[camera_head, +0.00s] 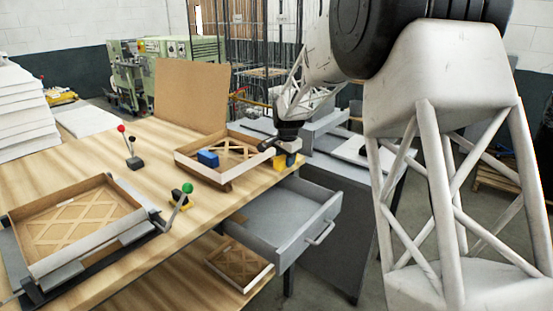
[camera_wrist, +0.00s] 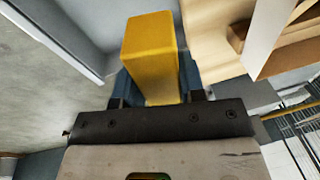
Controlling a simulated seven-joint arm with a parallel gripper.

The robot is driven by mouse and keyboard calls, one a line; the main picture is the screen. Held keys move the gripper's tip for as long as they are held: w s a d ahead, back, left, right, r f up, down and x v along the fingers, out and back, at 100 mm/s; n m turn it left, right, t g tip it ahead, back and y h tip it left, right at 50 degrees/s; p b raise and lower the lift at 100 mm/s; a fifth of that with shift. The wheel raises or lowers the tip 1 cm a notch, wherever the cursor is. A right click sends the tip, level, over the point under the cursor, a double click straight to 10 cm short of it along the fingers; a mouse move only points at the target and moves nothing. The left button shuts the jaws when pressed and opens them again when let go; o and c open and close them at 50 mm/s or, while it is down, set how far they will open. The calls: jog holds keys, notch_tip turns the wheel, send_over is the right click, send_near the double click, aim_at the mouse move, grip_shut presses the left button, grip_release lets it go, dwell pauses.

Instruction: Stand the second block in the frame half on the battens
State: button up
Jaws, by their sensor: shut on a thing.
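My gripper (camera_head: 285,152) is shut on a yellow block (camera_head: 280,164), held just right of the frame half on the table. In the wrist view the yellow block (camera_wrist: 150,55) sits between the two dark blue fingers (camera_wrist: 153,85). The frame half (camera_head: 197,172) is a shallow cardboard tray with crossed battens (camera_head: 238,152) inside. A blue block (camera_head: 208,158) stands in its left part. The yellow block is outside the frame half, beyond its right wall, by the table's edge.
A grey drawer (camera_head: 285,212) stands open below the gripper. A brown board (camera_head: 190,95) rises behind the frame half. Another cardboard frame (camera_head: 78,222) lies in a jig at left, near red-knobbed (camera_head: 130,148) and green-knobbed (camera_head: 180,202) levers. A smaller frame (camera_head: 238,264) lies on the lower shelf.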

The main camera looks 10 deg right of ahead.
jog(key=shift+d+r, duration=0.1)
jog(key=d+n, duration=0.1)
jog(key=n, duration=0.1)
jog(key=d+r+n, duration=0.1)
jog(key=n, duration=0.2)
jog(key=shift+s+d+r+g, duration=0.1)
jog(key=shift+r+g, duration=0.1)
jog(key=shift+g, duration=0.1)
jog(key=shift+d+r+n+y, duration=0.25)
jog(key=shift+n+y, duration=0.05)
jog(key=shift+n, duration=0.7)
jog(key=shift+w+r+n, duration=0.3)
jog(key=shift+w+n, duration=0.15)
jog(key=shift+n, duration=0.35)
jog(key=w+a+r+n, duration=0.25)
jog(key=w+a, duration=0.35)
jog(key=w, duration=0.3)
notch_tip(320, 180, up, 4)
jog(key=f, duration=0.1)
send_over(240, 149)
jog(key=shift+w+r+m+h, duration=0.1)
jog(key=shift+r+m+h, duration=0.15)
jog(key=shift+m+h, duration=0.15)
jog(key=shift+f, duration=0.15)
jog(key=shift+f, duration=3)
